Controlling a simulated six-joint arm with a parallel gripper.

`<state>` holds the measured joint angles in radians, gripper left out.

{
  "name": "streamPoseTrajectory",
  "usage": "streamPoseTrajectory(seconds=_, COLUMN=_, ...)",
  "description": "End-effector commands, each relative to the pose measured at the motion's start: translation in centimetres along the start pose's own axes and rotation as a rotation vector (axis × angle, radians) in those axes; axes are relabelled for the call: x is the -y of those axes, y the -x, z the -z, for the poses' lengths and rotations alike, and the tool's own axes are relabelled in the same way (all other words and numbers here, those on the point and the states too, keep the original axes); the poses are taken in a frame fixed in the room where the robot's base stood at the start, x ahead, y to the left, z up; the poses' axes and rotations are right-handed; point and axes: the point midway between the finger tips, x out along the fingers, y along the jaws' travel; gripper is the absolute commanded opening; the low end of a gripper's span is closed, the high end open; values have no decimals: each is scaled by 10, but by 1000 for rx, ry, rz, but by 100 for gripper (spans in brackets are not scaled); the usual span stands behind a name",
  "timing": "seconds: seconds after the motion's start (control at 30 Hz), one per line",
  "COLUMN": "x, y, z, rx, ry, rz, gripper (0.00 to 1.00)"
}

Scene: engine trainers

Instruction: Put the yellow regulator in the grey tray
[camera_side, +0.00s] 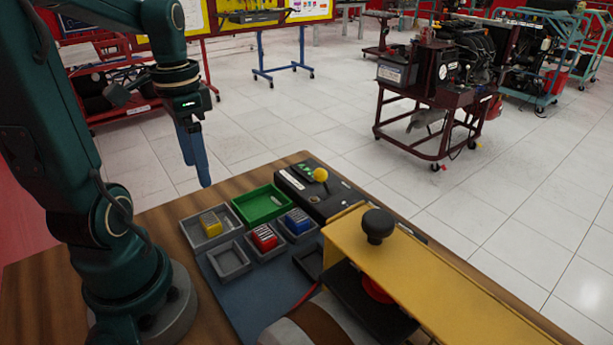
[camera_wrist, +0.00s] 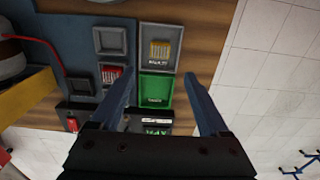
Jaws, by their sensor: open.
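The yellow regulator (camera_side: 211,224) is a small ribbed yellow block in a grey bin at the left of the bin group; it also shows in the wrist view (camera_wrist: 160,48). An empty grey tray (camera_side: 247,270) lies in front of that bin; in the wrist view it is at upper left (camera_wrist: 124,40). My gripper (camera_side: 206,184) hangs in the air above and behind the bins, fingers down. In the wrist view my gripper (camera_wrist: 159,73) is open and empty, its fingers spread to either side of the green tray. No finger touches the regulator.
The green tray (camera_side: 243,214) is empty. A red block (camera_side: 264,237) and a blue block (camera_side: 298,221) sit in grey bins. A black box with a yellow knob (camera_side: 320,174) and a yellow beam with a black knob (camera_side: 378,224) stand right of the bins.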

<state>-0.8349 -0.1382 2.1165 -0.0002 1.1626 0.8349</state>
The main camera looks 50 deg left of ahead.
Motion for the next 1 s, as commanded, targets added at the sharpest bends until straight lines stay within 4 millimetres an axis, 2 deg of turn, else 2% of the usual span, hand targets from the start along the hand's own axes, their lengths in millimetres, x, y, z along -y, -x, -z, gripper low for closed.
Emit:
streamPoseTrajectory(seconds=0.17, x=-5, y=10, z=2, rx=-10, ry=-5, rz=10, gripper=79)
streamPoseTrajectory(seconds=0.27, x=-21, y=14, z=8, rx=-50, ry=-14, rz=44, gripper=79)
streamPoseTrajectory(seconds=0.5, x=-90, y=21, z=18, rx=-274, ry=-23, rz=98, gripper=79)
streamPoseTrajectory(seconds=0.7, x=-132, y=23, z=12, rx=-438, ry=-13, rz=40, gripper=79)
streamPoseTrajectory(seconds=0.83, x=-144, y=23, z=8, rx=-485, ry=-6, rz=7, gripper=79)
streamPoseTrajectory(seconds=1.0, x=-146, y=23, z=8, rx=-493, ry=0, rz=-2, gripper=79)
